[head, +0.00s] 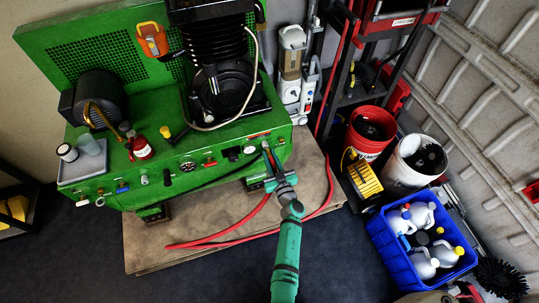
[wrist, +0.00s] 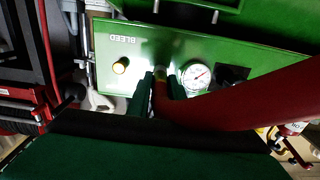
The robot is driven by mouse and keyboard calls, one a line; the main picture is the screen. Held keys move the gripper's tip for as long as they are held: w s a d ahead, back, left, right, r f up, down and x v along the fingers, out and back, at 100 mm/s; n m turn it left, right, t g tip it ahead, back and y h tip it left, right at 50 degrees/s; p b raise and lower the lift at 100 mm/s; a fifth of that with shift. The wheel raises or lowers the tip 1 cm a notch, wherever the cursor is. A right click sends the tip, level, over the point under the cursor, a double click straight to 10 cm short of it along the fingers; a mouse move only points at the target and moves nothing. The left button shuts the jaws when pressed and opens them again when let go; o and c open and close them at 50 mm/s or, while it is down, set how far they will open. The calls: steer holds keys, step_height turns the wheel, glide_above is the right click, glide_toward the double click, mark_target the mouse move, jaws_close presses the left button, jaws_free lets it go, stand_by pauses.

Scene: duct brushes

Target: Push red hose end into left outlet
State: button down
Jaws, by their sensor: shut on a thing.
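My gripper (head: 270,166) is shut on the red hose near its end, in front of the right part of the green machine's front panel. In the wrist view, the red hose (wrist: 235,112) runs from between my dark green fingers (wrist: 153,88) off to the right. Its end tip (wrist: 161,74) is close to the panel, left of a round gauge. I cannot tell whether it touches the panel. In the head view, the rest of the red hose (head: 235,229) loops across the board. The left outlet cannot be made out; fingers and hose cover part of the panel.
A yellow box (head: 362,177), red bucket (head: 355,150), white bucket (head: 395,172) and blue crate (head: 393,258) of jugs stand right of my arm.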

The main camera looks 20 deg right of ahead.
mark_target(273, 165)
steer(key=shift+s+a, duration=0.1)
steer(key=shift+s, duration=2.4)
steer(key=shift+s+r, duration=0.1)
steer(key=shift+s+y, duration=0.3)
steer(key=shift+s, duration=0.05)
steer(key=s+a+n+g+y, duration=0.1)
steer(key=s+a+n+y, duration=0.2)
steer(key=s+y, duration=0.3)
steer(key=shift+s+a+n, duration=0.15)
steer(key=shift+s+n, duration=0.55)
steer(key=shift+s, duration=0.4)
